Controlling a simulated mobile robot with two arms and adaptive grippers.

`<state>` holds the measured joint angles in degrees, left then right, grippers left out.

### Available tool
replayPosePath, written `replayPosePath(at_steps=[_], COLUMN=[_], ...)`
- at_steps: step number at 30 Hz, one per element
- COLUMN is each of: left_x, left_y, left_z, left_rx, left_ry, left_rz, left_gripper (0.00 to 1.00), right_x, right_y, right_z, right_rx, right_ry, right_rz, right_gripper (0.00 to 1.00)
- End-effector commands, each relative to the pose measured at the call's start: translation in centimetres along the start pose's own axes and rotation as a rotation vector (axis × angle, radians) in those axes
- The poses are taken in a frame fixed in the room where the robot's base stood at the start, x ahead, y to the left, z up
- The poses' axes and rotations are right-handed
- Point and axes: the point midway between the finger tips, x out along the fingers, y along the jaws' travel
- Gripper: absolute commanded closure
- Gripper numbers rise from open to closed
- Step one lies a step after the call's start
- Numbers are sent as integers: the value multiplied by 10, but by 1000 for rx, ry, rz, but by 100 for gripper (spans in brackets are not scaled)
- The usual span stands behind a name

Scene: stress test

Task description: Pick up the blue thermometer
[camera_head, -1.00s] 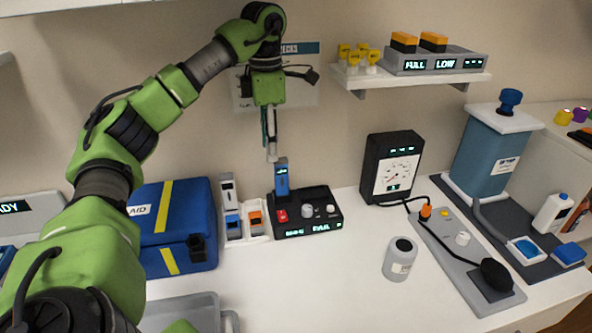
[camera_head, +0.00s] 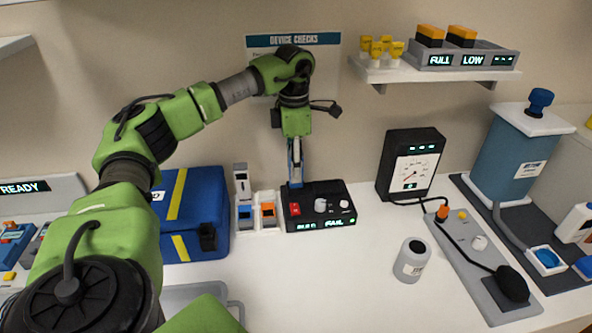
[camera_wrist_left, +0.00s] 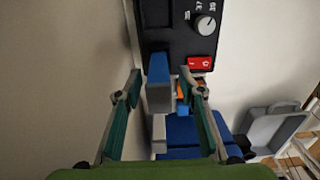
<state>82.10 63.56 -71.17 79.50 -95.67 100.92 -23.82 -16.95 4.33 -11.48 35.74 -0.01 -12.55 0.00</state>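The blue thermometer (camera_wrist_left: 158,68) stands in the black tester box (camera_head: 334,209), whose display reads FAIL. In the left wrist view it shows as a blue bar with a grey end, between my left gripper's two fingers. My left gripper (camera_head: 296,182) points down over the left back part of the box. Its fingers are open on either side of the thermometer, with a gap showing on each side. In the head view the fingers hide most of the thermometer. My right gripper is not in view.
Left of the tester, a white holder (camera_head: 258,228) carries a blue and an orange device. A blue first-aid bag (camera_head: 207,200) stands beside it. A black gauge box (camera_head: 425,140) and a grey jar (camera_head: 411,260) are to the right. The counter in front is clear.

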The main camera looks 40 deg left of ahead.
Motion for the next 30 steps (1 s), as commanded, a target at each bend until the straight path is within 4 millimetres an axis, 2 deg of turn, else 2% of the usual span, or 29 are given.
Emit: replayPosePath(at_steps=[4, 11, 13, 15, 16, 30], left_x=[14, 17, 16, 16, 16, 10], left_y=[0, 0, 0, 0, 0, 0], left_z=[0, 0, 0, 0, 0, 0], left_rx=[0, 0, 0, 0, 0, 0], left_ry=[0, 0, -1, -1, -1, -3], left_rz=[0, 0, 0, 0, 0, 2], left_gripper=[64, 64, 77, 95, 100, 100], right_x=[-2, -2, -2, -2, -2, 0], right_y=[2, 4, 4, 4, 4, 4], right_z=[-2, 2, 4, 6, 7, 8], right_rx=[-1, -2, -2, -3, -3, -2], right_ry=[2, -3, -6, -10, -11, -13], right_rz=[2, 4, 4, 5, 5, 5], right_gripper=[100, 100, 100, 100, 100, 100])
